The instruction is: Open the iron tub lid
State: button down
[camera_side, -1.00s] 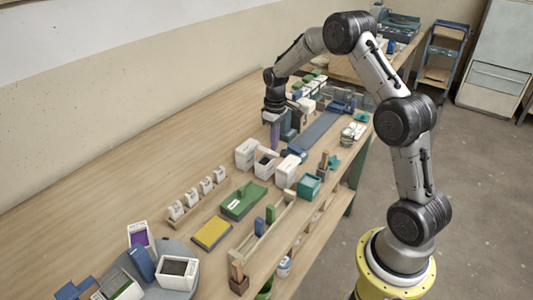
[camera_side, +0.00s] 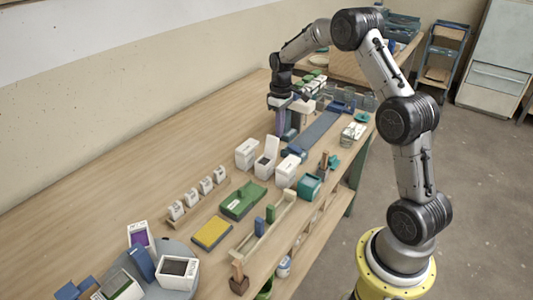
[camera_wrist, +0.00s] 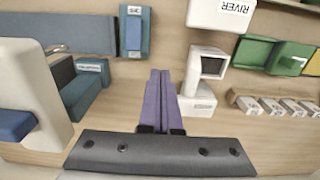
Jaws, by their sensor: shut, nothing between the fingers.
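Three white tubs stand in a row on the bench. The middle tub (camera_side: 264,168) has its lid (camera_side: 271,148) standing up and its dark inside showing. I cannot read its name, so I cannot tell if it is the iron tub. The open tub also shows in the wrist view (camera_wrist: 212,67). The nearer tub (camera_side: 287,173) is closed and reads "RIVER" in the wrist view (camera_wrist: 222,12). The farther tub (camera_side: 246,154) looks closed. My gripper (camera_side: 280,132), with purple fingers, is shut and empty, beyond the tubs and apart from the lid. Its fingers show in the wrist view (camera_wrist: 160,76).
A green tray (camera_side: 241,200), a yellow pad (camera_side: 212,233) and a row of small labelled boxes (camera_side: 199,193) lie left of the tubs. A teal box (camera_side: 309,186) stands at the front. A long grey-blue strip (camera_side: 320,130) lies behind. The bench's wall side is clear.

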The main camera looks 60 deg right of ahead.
jog(key=shift+r, duration=2.3)
jog(key=s+a+r+n+t, duration=0.15)
jog(key=s+a+r, duration=0.25)
jog(key=a+r, duration=0.4)
jog(key=s+a+r+n+t, duration=0.1)
jog(key=s+a+r+t, duration=0.15)
jog(key=a+r, duration=0.5)
jog(key=s+a+f+m, duration=0.1)
jog(key=s+a+f, duration=0.1)
jog(key=s, duration=0.8)
jog(key=s+a+f+m+t, duration=0.1)
jog(key=s+a, duration=0.3)
jog(key=s, duration=0.7)
jog(key=shift+s+a+f+t, duration=0.2)
jog(key=shift+f+t, duration=0.1)
jog(key=shift+f, duration=0.2)
